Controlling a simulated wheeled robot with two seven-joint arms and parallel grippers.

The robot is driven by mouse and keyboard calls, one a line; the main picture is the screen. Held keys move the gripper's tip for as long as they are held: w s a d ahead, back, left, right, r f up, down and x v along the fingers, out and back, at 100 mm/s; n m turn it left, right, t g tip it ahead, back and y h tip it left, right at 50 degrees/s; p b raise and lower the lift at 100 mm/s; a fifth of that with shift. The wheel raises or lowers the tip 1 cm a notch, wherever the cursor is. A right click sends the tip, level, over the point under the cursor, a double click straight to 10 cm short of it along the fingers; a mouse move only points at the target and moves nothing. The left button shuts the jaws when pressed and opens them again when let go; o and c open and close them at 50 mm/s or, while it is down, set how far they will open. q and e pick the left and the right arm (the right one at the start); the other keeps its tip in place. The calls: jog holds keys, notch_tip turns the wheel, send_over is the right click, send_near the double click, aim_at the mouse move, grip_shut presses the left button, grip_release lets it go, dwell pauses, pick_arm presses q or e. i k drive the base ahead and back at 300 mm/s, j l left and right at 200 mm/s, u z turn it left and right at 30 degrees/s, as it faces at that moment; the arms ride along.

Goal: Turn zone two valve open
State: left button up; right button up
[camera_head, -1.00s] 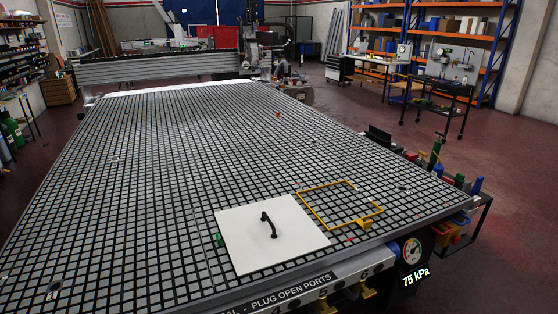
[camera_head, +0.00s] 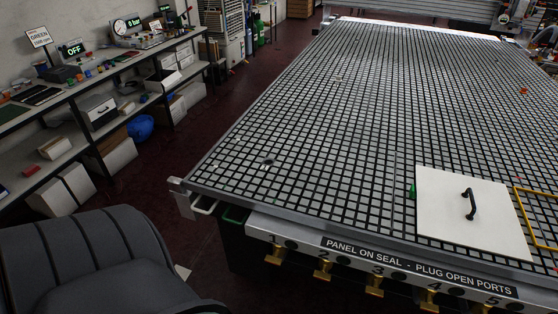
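The zone two valve (camera_head: 322,271) is a brass handle on the table's front edge, below the number 2. Similar brass valves sit beside it under number 1 (camera_head: 273,256), number 3 (camera_head: 374,287) and number 4 (camera_head: 430,303). The handles are small, and I cannot tell whether the zone two valve is open or shut. The vacuum grid table (camera_head: 300,130) carries a white panel (camera_head: 450,215) with a black handle (camera_head: 469,203) near its front edge. Neither of my grippers is in view.
A dark office chair (camera_head: 85,260) stands at the lower left, apart from the table. Shelves (camera_head: 120,85) along the left hold boxes, gauges and a display reading OFF (camera_head: 73,48). Dark red floor (camera_head: 190,165) lies free between shelves and table. A yellow frame (camera_head: 530,189) lies right of the panel.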

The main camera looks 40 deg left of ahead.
aim_at(322, 274)
jog(key=k+j+u, duration=0.1)
jog(key=u, duration=0.65)
